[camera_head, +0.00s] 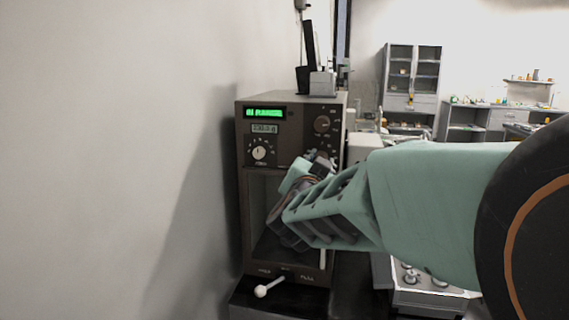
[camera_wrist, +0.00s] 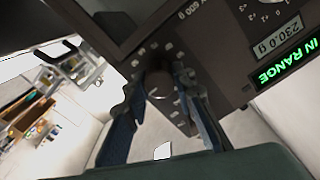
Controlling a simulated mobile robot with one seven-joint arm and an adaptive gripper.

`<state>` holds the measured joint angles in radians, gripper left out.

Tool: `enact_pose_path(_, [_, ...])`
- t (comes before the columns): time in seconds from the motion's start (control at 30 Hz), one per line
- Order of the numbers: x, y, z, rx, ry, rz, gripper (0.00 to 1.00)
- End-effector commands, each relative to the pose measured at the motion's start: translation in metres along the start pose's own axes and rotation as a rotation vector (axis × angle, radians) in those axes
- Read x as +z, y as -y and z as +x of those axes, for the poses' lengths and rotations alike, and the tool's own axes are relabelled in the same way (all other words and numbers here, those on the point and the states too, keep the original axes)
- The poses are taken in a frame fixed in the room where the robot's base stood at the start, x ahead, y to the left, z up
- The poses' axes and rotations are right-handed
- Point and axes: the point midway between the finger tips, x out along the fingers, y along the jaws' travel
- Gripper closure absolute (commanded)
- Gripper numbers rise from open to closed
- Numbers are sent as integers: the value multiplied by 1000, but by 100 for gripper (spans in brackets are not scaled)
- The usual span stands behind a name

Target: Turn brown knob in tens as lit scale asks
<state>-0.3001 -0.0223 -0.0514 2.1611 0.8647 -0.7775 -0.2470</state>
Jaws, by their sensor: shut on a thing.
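The brown-grey scale (camera_head: 243,200) stands against the wall in the head view, its green display (camera_head: 265,113) lit. In the wrist view the display (camera_wrist: 284,62) reads IN RANGE, and the small readout (camera_wrist: 279,38) beside it shows 230.0 g. My gripper (camera_head: 318,160) is at the right of the scale's front panel. In the wrist view my gripper (camera_wrist: 160,82) is shut on a dark brown knob (camera_wrist: 158,88), one finger on each side, with pale dial marks around it. My gripper hides this knob in the head view.
A pale knob (camera_head: 259,153) sits lower left on the panel, and another dark knob (camera_head: 322,124) upper right. A white ball-ended lever (camera_head: 262,291) sticks out below. Shelves and a cabinet (camera_head: 411,80) stand far behind.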

Motion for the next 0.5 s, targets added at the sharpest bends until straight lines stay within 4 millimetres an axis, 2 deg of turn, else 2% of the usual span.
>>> enact_pose_path(0.2, [-1,0,0,0,-1,-1,100])
enact_pose_path(0.23, [-1,0,0,-1,-1,-1,74])
enact_pose_path(0.37, [-1,0,0,0,-1,-1,60])
enact_pose_path(0.5, [0,0,0,0,-1,-2,59])
